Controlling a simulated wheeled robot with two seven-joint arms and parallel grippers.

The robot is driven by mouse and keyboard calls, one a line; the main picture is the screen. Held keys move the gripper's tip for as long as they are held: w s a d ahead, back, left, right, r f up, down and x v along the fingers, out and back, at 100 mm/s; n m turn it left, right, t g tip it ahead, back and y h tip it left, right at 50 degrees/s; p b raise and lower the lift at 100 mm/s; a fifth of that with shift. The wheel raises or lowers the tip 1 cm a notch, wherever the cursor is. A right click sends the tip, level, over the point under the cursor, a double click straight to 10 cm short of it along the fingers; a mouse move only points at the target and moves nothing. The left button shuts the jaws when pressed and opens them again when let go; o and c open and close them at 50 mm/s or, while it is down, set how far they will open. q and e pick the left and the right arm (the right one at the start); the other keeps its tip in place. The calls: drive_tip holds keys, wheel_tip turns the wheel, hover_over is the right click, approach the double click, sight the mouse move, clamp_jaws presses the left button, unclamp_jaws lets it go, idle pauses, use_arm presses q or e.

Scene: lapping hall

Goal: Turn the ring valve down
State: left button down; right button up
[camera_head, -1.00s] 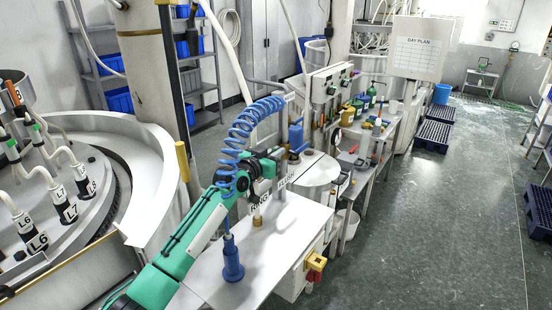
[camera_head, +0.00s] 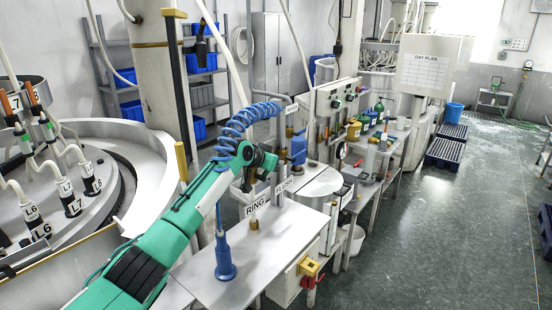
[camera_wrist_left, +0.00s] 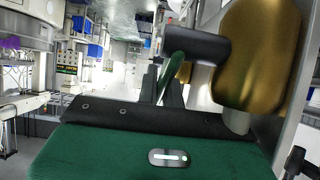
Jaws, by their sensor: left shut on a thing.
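The ring valve has a gold brass body (camera_wrist_left: 258,60), a dark stem and a green handle (camera_wrist_left: 172,72) in the left wrist view. My left gripper (camera_wrist_left: 170,88) has its dark fingers shut on that green handle, just left of the brass body. In the head view my left gripper (camera_head: 264,162) is above the white bench, over the sign RING (camera_head: 256,205). There the gripper and wrist hide most of the valve, and the handle's exact angle is unclear. My right gripper is not in view.
A FLUSH sign (camera_head: 284,186) stands close to the right. A blue coiled hose (camera_head: 232,128) arches beside my wrist, and a blue-footed post (camera_head: 225,262) stands on the white bench (camera_head: 265,280). The large round lapping machine (camera_head: 120,140) is at left.

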use_arm(q)
drive_tip(key=shift+d+f+g, duration=0.1)
drive_tip(key=shift+f+g, duration=0.3)
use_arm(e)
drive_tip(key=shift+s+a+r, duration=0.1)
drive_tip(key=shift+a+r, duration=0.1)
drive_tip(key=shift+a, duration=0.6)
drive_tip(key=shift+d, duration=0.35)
use_arm(q)
drive_tip(key=c, duration=1.6)
unclamp_jaws()
drive_tip(key=shift+o, duration=0.2)
drive_tip(key=shift+w, duration=0.1)
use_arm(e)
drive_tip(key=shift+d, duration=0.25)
use_arm(q)
drive_tip(key=shift+r, duration=0.1)
